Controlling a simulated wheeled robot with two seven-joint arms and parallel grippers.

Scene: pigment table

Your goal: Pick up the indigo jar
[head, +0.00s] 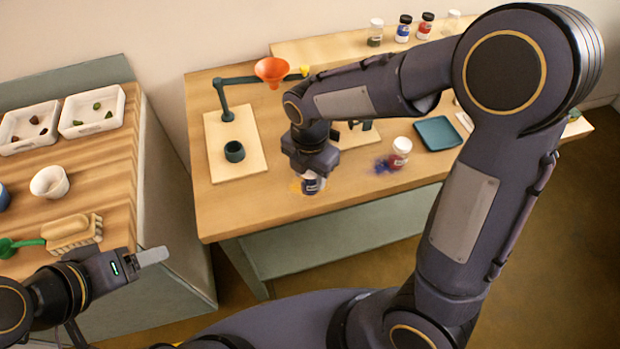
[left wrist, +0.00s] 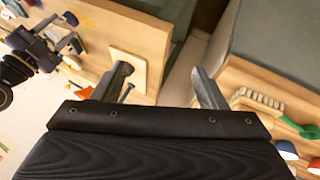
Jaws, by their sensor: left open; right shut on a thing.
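A jar with a dark blue label (head: 312,184), which looks like the indigo jar, is in my right gripper (head: 312,172) near the front edge of the wooden table (head: 250,205). The gripper is shut on it from above and hides its top. I cannot tell whether its base touches the table. My left gripper (head: 150,257) is open and empty in front of the left counter; its two apart fingers show in the left wrist view (left wrist: 168,88).
Several jars stand on the back shelf (head: 340,47). A brush (head: 72,230) lies on the left counter.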

